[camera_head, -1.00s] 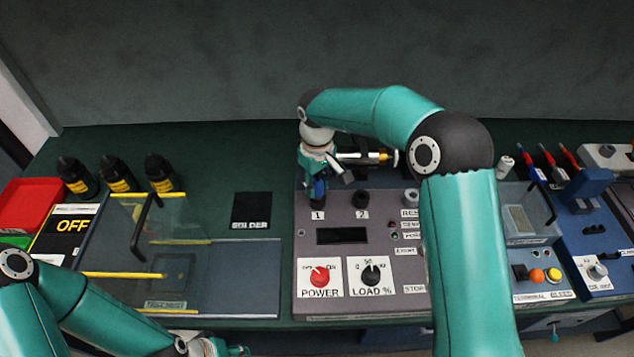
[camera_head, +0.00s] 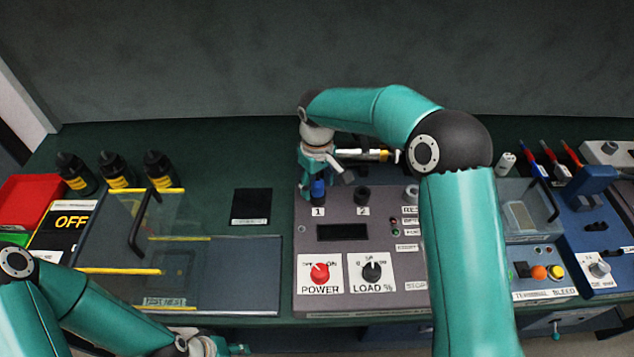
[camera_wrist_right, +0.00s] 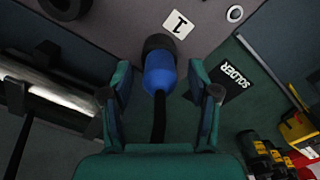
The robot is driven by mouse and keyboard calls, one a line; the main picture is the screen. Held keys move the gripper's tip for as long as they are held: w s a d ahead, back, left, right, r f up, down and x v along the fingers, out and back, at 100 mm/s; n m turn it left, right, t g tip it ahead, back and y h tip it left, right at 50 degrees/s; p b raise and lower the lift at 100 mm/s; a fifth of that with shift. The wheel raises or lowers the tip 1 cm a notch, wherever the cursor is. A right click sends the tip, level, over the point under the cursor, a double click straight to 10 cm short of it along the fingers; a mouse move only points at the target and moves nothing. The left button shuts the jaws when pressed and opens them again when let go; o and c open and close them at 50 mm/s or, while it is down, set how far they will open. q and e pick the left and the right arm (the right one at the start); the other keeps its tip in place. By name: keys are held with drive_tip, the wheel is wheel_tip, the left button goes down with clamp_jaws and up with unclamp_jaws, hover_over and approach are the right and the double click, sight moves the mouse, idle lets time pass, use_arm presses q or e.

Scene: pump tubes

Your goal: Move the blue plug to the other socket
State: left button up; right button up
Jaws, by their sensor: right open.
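The blue plug (camera_head: 318,189) sits in the socket labelled 1 on the grey panel. In the right wrist view the plug (camera_wrist_right: 160,73) has a blue body, a black ring at the socket and a dark cable running back toward my gripper. My right gripper (camera_head: 324,180) is open at the plug; in its wrist view the two fingers (camera_wrist_right: 160,95) stand on either side of the plug and cable, with visible gaps. The black socket labelled 2 (camera_head: 362,197) is empty, just right of the plug. My left gripper (camera_head: 228,347) is partly cut off at the bottom edge; its jaws are unclear.
The panel has a red POWER knob (camera_head: 319,273) and a black LOAD knob (camera_head: 371,271). A metal cylinder (camera_wrist_right: 45,95) lies close to the gripper in the wrist view. A clear-lidded box (camera_head: 225,275) and black bottles (camera_head: 115,172) stand left; a blue unit (camera_head: 600,240) stands right.

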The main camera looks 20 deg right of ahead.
sight(317, 179)
wheel_tip(317, 179, up, 12)
idle(0.6)
drive_tip(key=shift+s+f, duration=0.1)
drive_tip(key=shift+f, duration=0.05)
idle(0.7)
